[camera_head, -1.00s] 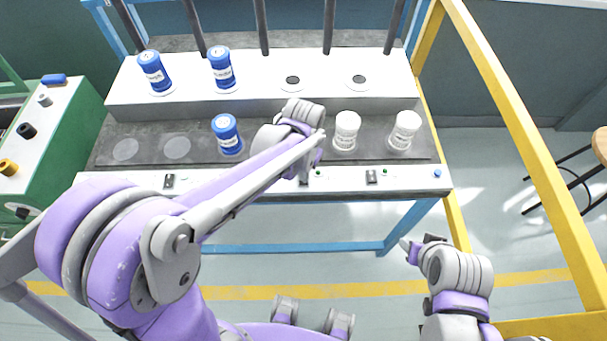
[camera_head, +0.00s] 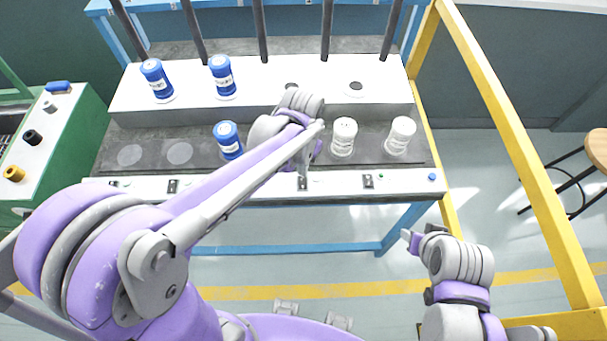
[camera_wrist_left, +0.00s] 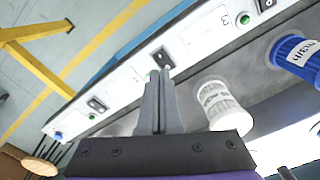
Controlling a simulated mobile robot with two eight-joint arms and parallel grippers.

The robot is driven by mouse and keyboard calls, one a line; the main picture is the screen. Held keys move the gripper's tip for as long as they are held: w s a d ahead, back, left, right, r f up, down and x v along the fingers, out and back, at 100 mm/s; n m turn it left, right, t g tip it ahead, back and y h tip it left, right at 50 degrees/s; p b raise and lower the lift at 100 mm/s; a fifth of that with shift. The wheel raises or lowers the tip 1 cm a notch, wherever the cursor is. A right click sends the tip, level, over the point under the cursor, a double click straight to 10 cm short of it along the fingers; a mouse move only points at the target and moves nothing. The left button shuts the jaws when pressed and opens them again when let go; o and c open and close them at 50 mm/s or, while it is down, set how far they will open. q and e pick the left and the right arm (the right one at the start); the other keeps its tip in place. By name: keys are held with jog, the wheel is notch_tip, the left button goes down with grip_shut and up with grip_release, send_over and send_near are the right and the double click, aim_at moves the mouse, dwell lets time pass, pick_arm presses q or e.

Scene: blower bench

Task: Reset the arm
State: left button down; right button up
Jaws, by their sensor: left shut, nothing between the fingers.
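My left arm reaches across the bench (camera_head: 410,183) from the left. Its gripper (camera_head: 303,180) points down at the bench's front strip, and the wrist view shows its fingers (camera_wrist_left: 157,78) closed together and empty. Two blue bottles (camera_head: 157,80) (camera_head: 222,76) stand on the raised white shelf. A third blue bottle (camera_head: 229,140) stands on the lower dark strip left of my left wrist. Two white bottles (camera_head: 343,137) (camera_head: 400,135) stand right of it. The wrist view shows a white bottle (camera_wrist_left: 218,104) close beside the fingers, apart from them. My right gripper (camera_head: 409,238) is in front of the bench, its opening unclear.
Two dark round spots on the shelf and two pale discs (camera_head: 179,153) on the lower strip are bare. Switches (camera_head: 368,181) line the front strip. A yellow frame (camera_head: 515,130) stands right, a green cabinet (camera_head: 62,150) left, and a stool (camera_head: 575,165) far right.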

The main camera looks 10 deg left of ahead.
pick_arm(q)
jog(key=s+a+r+n+t, duration=0.1)
jog(key=s+a+t, duration=0.2)
jog(key=s, duration=0.3)
jog(key=s+a+r+n+t, duration=0.1)
jog(key=s+a+r+t, duration=0.1)
jog(key=s, duration=0.4)
jog(key=shift+s+a+r+n+t, duration=0.3)
jog(key=shift+a+n+t, duration=0.1)
jog(key=shift+a, duration=0.45)
